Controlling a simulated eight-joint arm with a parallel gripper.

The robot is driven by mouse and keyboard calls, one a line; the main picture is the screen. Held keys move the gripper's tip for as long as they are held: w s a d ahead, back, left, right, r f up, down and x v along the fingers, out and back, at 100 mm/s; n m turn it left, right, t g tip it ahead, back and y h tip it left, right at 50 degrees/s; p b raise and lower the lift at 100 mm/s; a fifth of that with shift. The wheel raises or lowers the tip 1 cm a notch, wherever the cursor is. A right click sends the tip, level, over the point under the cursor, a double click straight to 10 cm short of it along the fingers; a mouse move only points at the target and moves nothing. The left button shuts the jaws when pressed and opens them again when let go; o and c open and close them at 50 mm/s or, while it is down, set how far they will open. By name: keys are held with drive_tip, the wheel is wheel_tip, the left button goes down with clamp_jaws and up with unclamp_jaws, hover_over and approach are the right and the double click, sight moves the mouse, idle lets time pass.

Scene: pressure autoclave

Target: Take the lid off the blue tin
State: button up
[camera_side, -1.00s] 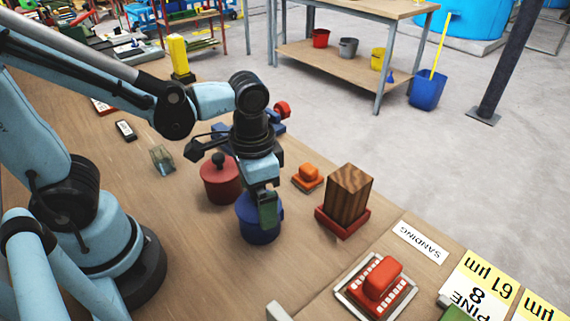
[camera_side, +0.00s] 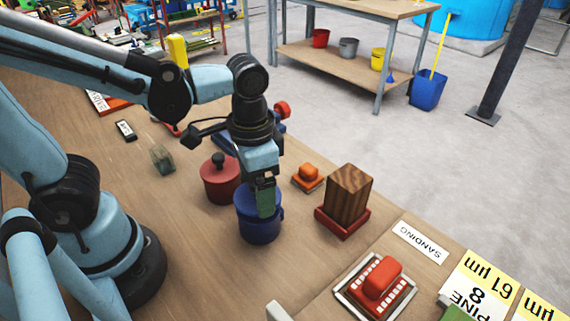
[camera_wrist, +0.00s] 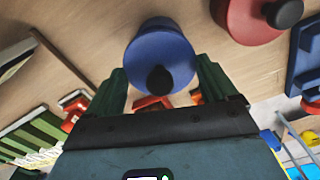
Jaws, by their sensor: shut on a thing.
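The blue tin (camera_side: 260,230) stands on the wooden bench in the side view, below my gripper (camera_side: 265,198). Its blue lid (camera_wrist: 160,55) has a round black knob (camera_wrist: 160,79) and shows between my fingers in the wrist view. My gripper (camera_wrist: 161,85) has one green finger on each side of the lid and is shut on it. The near finger hides part of the tin in the side view. I cannot tell whether there is a gap between lid and tin.
A red tin (camera_side: 219,180) with a black knob stands close on the left. An orange block (camera_side: 308,174) and a wood block in a red tray (camera_side: 343,222) stand to the right. The bench in front of the blue tin is clear.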

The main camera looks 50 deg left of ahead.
drive_tip(key=shift+s+d+r, duration=0.2)
drive_tip(key=shift+r, duration=0.4)
drive_tip(key=shift+s+d+r, duration=0.15)
drive_tip(key=shift+s+r, duration=0.05)
drive_tip(key=shift+r, duration=0.35)
drive_tip(key=s+d+r, duration=0.6)
drive_tip(key=s+d, duration=0.1)
drive_tip(key=s, duration=0.1)
drive_tip(key=w+a+f+n, duration=0.3)
drive_tip(key=w+a+n, duration=0.2)
drive_tip(key=w+n, duration=0.45)
drive_tip(key=w+a+f+n, duration=0.3)
drive_tip(key=w+a+n, duration=0.2)
drive_tip(key=w+n, duration=0.5)
drive_tip(key=shift+m, duration=0.75)
drive_tip(key=w+a+f, duration=0.1)
drive_tip(key=a+f, duration=0.1)
drive_tip(key=a, duration=0.1)
drive_tip(key=w+a+f, duration=0.2)
drive_tip(key=a, duration=0.2)
drive_tip(key=w+a+f, duration=0.2)
drive_tip(key=a, duration=0.1)
drive_tip(key=shift+w+a+f, duration=0.1)
drive_tip(key=shift+a+f, duration=0.1)
drive_tip(key=shift+f, duration=0.2)
drive_tip(key=shift+a+f, duration=0.2)
drive_tip(key=shift+f, duration=1.95)
drive_tip(key=shift+f, duration=0.1)
